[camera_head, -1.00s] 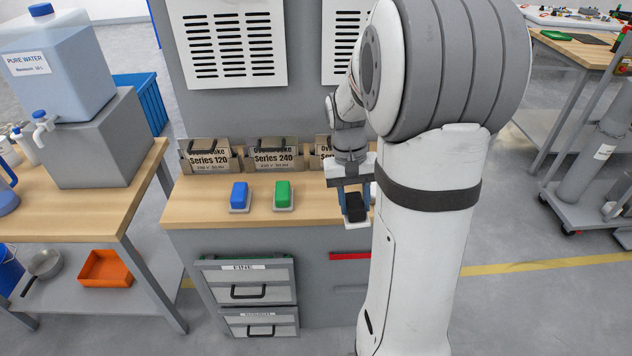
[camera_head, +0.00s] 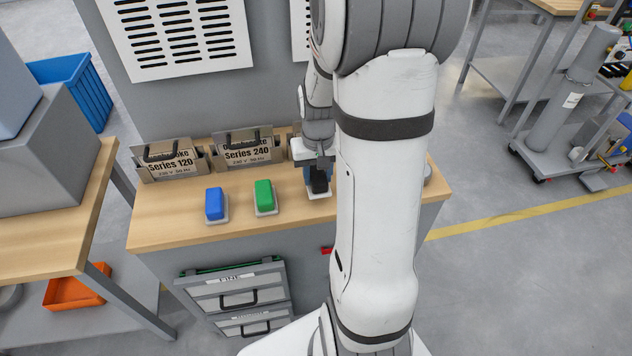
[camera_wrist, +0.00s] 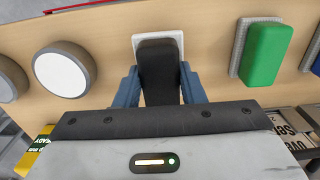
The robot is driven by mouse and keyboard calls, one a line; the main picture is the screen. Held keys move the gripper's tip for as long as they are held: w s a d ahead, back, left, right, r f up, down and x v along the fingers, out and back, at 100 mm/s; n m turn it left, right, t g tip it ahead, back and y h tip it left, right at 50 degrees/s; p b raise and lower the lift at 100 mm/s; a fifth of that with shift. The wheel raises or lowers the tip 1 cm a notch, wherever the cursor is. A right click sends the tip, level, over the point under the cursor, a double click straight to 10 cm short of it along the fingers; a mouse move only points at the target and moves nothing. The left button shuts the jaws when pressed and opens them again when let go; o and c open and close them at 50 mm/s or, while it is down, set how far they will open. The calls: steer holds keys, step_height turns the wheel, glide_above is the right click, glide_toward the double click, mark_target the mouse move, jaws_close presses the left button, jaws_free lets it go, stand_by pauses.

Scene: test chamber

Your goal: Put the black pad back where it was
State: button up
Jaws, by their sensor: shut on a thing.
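The black pad (camera_wrist: 159,72) is between the two blue fingers of my gripper (camera_wrist: 160,88) in the wrist view, and the gripper is shut on it. In the head view the black pad (camera_head: 319,182) shows beneath my gripper (camera_head: 318,172), at the bench's right part. A white-grey square base (camera_wrist: 142,38) shows around and beneath the pad in the wrist view. The pad lines up with this base; whether it touches it I cannot tell. In the head view the base (camera_head: 319,195) is partly hidden by the pad.
A green pad (camera_head: 264,195) and a blue pad (camera_head: 214,203) sit on their own bases to the left on the wooden bench (camera_head: 180,226). Round white-topped discs (camera_wrist: 62,74) lie on the other side. Labelled boxes (camera_head: 168,160) stand behind. My arm hides the bench's right part.

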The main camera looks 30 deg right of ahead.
mark_target(317, 174)
step_height(317, 174, down, 3)
steer(key=shift+s+f, duration=0.1)
steer(key=shift+f, duration=0.1)
steer(key=shift+c, duration=0.4)
steer(key=o, duration=1)
steer(key=shift+c, duration=0.2)
steer(key=shift+r, duration=0.15)
step_height(317, 174, up, 12)
steer(key=shift+a+f, duration=0.1)
steer(key=shift+f, duration=0.1)
steer(key=s+a+r+n+t, duration=0.2)
steer(key=s+a+r, duration=0.3)
steer(key=s+a, duration=0.6)
steer(key=shift+s+a+r+n+t, duration=0.2)
steer(key=shift+s+a+n+t, duration=0.2)
steer(key=shift+n, duration=0.3)
